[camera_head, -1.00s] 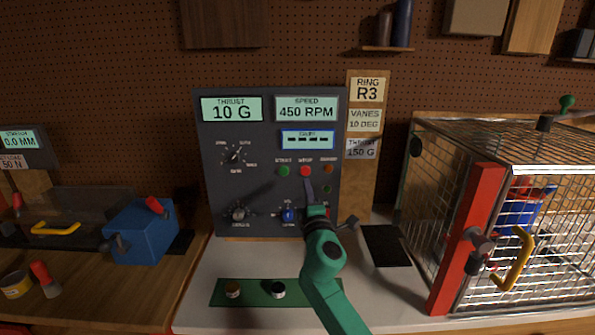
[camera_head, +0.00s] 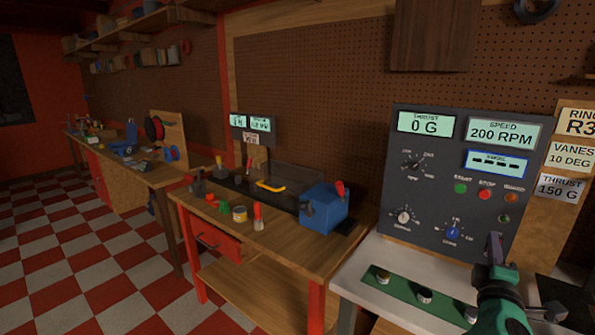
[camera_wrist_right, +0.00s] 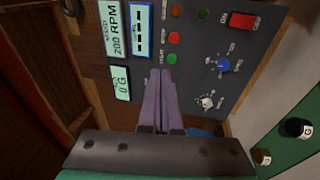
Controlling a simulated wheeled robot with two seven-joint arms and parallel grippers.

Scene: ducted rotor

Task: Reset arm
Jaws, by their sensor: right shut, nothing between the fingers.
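My right gripper (camera_head: 494,242) stands in front of the lower right of the dark control panel (camera_head: 432,180). In the right wrist view its two purple-grey fingers (camera_wrist_right: 157,78) are together and empty. In that view their tips lie over the panel near the green start button (camera_wrist_right: 171,58); I cannot tell whether they touch it. The thrust display (camera_head: 425,124) reads 0 G and the speed display (camera_head: 504,131) reads 200 RPM. A blue knob (camera_head: 453,232) is left of the gripper. A red switch (camera_wrist_right: 242,20) shows in the wrist view. My left gripper is not in view.
A green strip (camera_head: 404,288) with round pieces lies on the white bench top (camera_head: 360,262) below the panel. A wooden bench (camera_head: 285,256) with a blue block (camera_head: 325,208) stands to the left. The checkered floor (camera_head: 90,250) is open at far left.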

